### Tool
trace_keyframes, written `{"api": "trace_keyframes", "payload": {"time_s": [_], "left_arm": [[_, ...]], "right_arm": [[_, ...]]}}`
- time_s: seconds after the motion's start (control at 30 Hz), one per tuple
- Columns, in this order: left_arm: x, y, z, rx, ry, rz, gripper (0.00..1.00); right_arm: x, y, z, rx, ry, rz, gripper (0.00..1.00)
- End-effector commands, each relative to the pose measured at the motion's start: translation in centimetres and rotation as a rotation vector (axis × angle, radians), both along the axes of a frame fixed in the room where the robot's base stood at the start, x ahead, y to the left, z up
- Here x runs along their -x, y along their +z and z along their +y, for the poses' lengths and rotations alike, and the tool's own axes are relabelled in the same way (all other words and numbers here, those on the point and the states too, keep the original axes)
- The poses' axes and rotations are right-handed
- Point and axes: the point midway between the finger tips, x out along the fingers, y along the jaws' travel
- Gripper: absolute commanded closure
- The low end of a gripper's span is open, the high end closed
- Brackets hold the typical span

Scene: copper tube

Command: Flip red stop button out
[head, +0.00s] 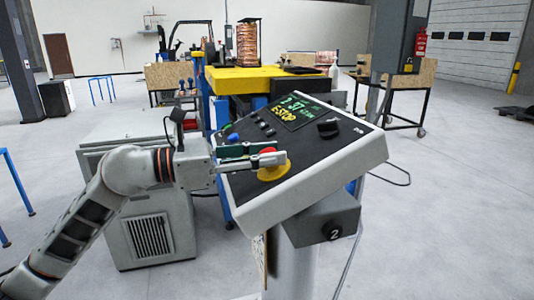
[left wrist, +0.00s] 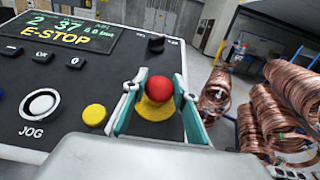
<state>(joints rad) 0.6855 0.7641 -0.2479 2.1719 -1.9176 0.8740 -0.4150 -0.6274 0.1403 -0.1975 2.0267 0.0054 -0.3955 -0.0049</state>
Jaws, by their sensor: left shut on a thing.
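The red stop button (left wrist: 160,88) is a round knob on a yellow base (left wrist: 155,109) at the corner of the control panel (left wrist: 60,100). In the head view, a little of the red button (head: 268,150) shows between the fingers, and the yellow base (head: 274,171) shows below them. My left gripper (head: 279,155) reaches in from the left, with its fingers shut on the red button. In the left wrist view, the left gripper's fingers (left wrist: 156,85) stand on both sides of the knob. My right gripper is in neither view.
The panel's screen (head: 296,110) reads E-STOP in yellow. A yellow button (left wrist: 95,115), a jog dial (left wrist: 40,105) and a dark knob (head: 328,129) sit on the panel. Behind it stands a yellow-topped table (head: 235,80). Copper coils (left wrist: 262,115) stand to the right in the wrist view.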

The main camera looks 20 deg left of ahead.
Motion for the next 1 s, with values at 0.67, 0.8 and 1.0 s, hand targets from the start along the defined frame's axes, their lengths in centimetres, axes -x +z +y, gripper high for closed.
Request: {"api": "trace_keyframes", "payload": {"time_s": [0.67,0.8,1.0], "left_arm": [[0.2,1.3,0.4,0.002,0.003,-0.006,0.57],[0.3,1.2,0.6,0.002,0.003,-0.005,0.57],[1.7,1.1,2.7,-0.001,0.005,-0.004,0.57]], "right_arm": [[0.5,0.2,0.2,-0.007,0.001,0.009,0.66],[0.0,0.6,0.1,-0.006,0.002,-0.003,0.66],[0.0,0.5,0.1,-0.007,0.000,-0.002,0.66]]}}
